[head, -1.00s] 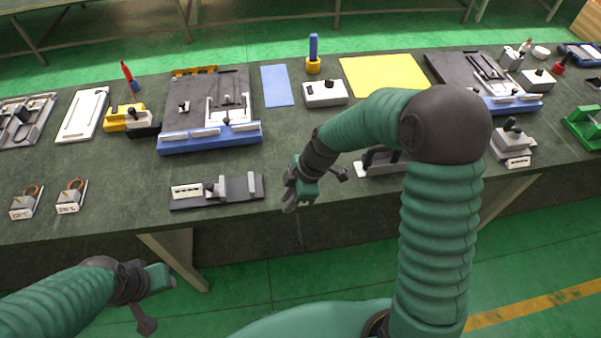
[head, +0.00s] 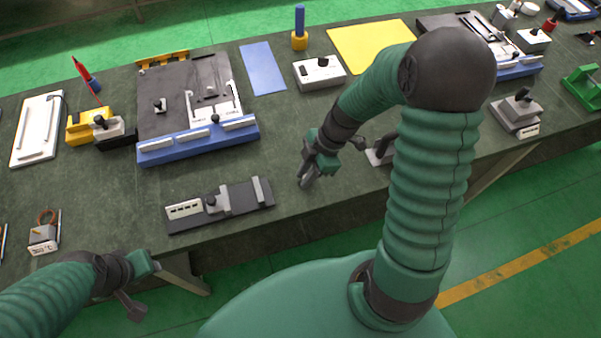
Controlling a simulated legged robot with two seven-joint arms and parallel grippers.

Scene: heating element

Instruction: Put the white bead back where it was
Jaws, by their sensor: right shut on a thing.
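My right gripper (head: 306,181) hangs over the near part of the dark table (head: 345,225), pointing down. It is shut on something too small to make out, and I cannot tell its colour. A dark fixture with a white labelled block and grey blocks (head: 233,203) lies to its left, apart from it. A blue-edged dark plate with several white bars (head: 190,150) lies farther back to the left. I cannot pick out a white bead with certainty. My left gripper (head: 152,265) is low at the left, in front of the table edge; its jaws are too unclear to judge.
A white box with a black knob (head: 318,74), a blue sheet (head: 263,68) and a yellow sheet (head: 365,45) lie behind. A yellow tool block (head: 85,127) and a white tray (head: 37,128) stand left. A grey device (head: 517,112) is at right.

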